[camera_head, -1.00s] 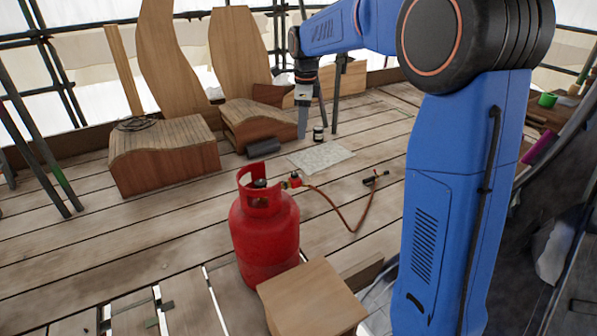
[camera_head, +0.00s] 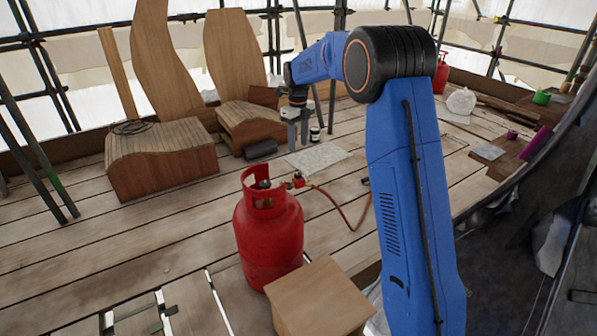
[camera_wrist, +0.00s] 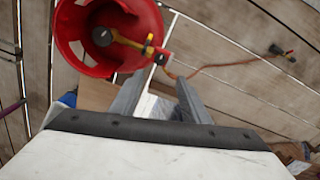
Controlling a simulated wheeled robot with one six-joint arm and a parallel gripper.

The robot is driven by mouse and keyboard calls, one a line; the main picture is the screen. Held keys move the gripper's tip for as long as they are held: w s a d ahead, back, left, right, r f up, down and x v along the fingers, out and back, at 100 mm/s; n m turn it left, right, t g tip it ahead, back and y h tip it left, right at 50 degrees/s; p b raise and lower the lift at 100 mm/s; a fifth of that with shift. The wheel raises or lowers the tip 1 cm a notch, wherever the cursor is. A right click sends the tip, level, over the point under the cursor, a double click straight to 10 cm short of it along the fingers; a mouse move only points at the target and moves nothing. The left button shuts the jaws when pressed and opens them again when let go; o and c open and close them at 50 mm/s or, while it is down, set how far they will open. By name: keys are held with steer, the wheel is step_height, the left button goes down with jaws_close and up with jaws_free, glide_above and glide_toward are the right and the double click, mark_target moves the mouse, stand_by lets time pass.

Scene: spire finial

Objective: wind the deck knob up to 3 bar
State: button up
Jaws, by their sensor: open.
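The red gas cylinder (camera_head: 268,235) stands upright on the planks, with a regulator with a red knob (camera_head: 298,180) at its collar. An orange hose (camera_head: 340,217) runs to a small dark fitting (camera_head: 365,181) on the deck, partly behind my arm. My gripper (camera_head: 298,143) is open and empty, pointing down above the deck, apart from both. No pressure reading is legible.
A wooden box (camera_head: 320,296) stands close in front of the cylinder. A pale sheet (camera_head: 318,158), a dark roll (camera_head: 260,149) and a small jar (camera_head: 315,134) lie behind. Curved wooden forms (camera_head: 162,165) stand at left. Planks left of the cylinder are mostly clear.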

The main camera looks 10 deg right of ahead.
mark_target(298, 174)
step_height(298, 174, down, 14)
steer(key=shift+r, duration=0.25)
stand_by(0.3)
steer(key=c, duration=1.1)
